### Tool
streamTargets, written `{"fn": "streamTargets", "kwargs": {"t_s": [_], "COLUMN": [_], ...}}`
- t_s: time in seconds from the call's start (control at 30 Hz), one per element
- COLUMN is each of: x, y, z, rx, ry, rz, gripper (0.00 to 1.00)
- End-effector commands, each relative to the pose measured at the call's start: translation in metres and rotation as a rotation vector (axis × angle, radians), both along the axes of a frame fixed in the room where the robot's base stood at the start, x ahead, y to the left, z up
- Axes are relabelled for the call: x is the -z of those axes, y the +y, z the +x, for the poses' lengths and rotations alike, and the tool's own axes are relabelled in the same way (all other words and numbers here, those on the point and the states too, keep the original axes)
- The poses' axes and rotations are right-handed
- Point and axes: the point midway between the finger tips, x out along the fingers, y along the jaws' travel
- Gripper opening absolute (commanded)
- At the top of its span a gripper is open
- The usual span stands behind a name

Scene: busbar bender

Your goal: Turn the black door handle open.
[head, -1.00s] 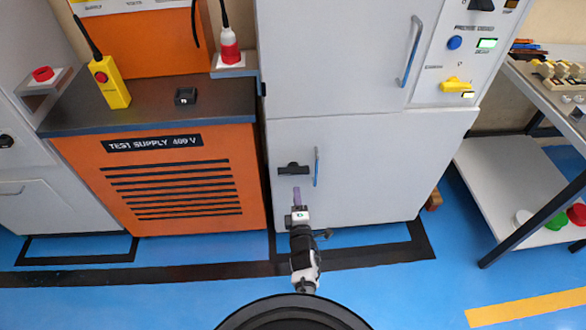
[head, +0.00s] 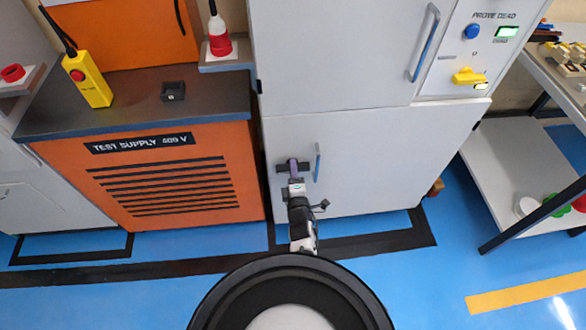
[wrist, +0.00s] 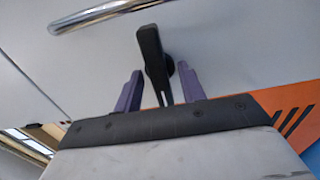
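The black door handle (head: 307,168) is on the lower grey door (head: 385,155) of the cabinet and lies about level in the head view. It also shows in the wrist view (wrist: 151,58), as a long black lever with a round hub beside it. My gripper (head: 293,164) is at the handle and hides its middle in the head view. In the wrist view my gripper (wrist: 160,72) is open, its two purple fingers on either side of the lever. Gaps show between lever and fingers there. The lower door looks closed.
A vertical bar pull (head: 317,162) stands just right of the handle; it also shows in the wrist view (wrist: 100,14). The orange test supply cabinet (head: 170,185) is close on the left. A workbench (head: 515,160) stands at the right. Blue floor lies in front.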

Motion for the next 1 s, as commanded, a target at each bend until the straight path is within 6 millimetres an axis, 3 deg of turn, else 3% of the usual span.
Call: {"fn": "streamTargets", "kwargs": {"t_s": [0.1,0.4,0.77,1.0], "x": [0.0001,-0.0001,-0.0002,-0.0005], "y": [-0.0001,0.0000,-0.0001,-0.0002], "z": [0.0000,0.0001,0.0003,0.0004], "rx": [0.000,0.000,0.001,0.001], "ry": [0.000,0.000,0.005,0.019], "rz": [0.000,0.000,0.050,0.200], "gripper": [0.37,0.00,0.00,0.00]}}
